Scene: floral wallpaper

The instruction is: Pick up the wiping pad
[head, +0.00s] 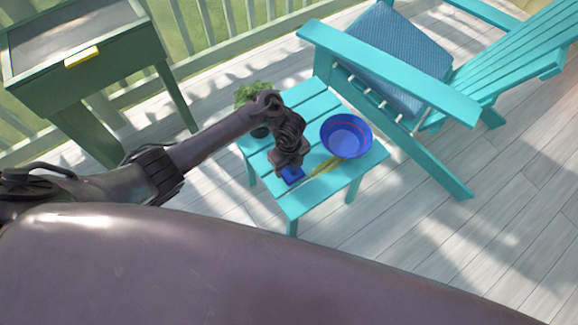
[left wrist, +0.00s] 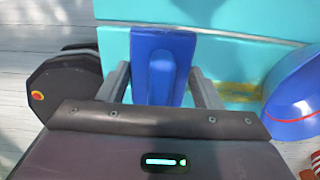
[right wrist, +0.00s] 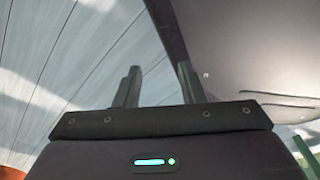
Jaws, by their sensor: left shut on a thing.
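The blue wiping pad (head: 293,175) is at the front left of the small turquoise side table (head: 300,207). In the left wrist view, the pad (left wrist: 163,50) has a raised blue grip that lies between my fingers. My left gripper (head: 288,168) points down over the table and is shut on the wiping pad. I cannot tell whether the pad touches the tabletop. My right gripper (right wrist: 158,82) shows only in the right wrist view, with its fingers apart and nothing between them.
A blue bowl (head: 346,137) stands on the table right of the pad, with a yellow smear (head: 326,166) between them. A potted plant (head: 250,92) is partly hidden behind my left arm. A turquoise chair (head: 400,95) stands behind right, a green grill-like cabinet (head: 85,75) back left.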

